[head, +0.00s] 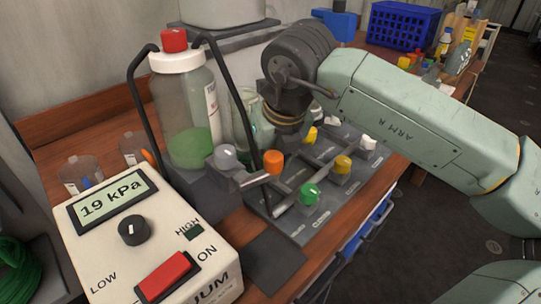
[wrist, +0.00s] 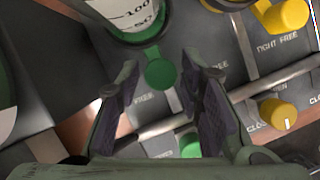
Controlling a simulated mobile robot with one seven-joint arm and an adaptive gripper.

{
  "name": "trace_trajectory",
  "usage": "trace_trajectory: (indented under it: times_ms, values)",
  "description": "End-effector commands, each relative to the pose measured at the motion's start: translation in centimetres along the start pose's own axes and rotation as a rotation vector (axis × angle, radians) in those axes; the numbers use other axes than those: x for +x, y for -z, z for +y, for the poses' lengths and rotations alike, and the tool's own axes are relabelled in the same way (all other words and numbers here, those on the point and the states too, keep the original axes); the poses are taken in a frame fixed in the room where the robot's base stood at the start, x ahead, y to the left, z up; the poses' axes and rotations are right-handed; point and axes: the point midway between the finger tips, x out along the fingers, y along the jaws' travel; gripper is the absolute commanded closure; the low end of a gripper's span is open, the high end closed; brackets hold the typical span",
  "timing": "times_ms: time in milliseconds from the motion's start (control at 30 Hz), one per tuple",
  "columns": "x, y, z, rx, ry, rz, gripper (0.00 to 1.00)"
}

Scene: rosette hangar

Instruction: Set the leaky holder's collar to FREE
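My gripper (wrist: 158,92) is open in the wrist view, its two dark-padded fingers apart. A green round collar tab (wrist: 160,74) lies between the fingers, with a gap visible on both sides. It joins the green ring of a graduated clear holder (wrist: 138,15) at the top. FREE is printed on the grey plate beside the tab; the other end of its label is partly hidden by a finger. In the head view my wrist hides most of this holder. The vacuum box (head: 150,240) reads 19 kPa. Which holder leaks cannot be told here.
The grey manifold plate (head: 290,232) carries a green knob (head: 309,193), yellow knobs (head: 342,165) and a white knob (head: 368,142). A large red-capped bottle (head: 188,110) in a black frame is close left. A blue crate (head: 402,25) stands behind.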

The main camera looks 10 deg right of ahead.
Motion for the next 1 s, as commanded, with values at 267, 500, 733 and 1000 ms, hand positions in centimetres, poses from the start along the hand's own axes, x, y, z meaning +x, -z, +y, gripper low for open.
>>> trace_trajectory:
  times_ms: [267,500,733,1000]
  values:
    - [0.0,0.0,0.0,0.0,0.0,-0.001,0.56]
    - [-0.8,-0.1,-0.1,0.001,0.001,-0.001,0.56]
    - [-5.1,-0.1,-0.1,0.001,0.003,-0.004,0.56]
    - [-10.2,0.0,-0.1,0.001,0.001,-0.001,0.56]
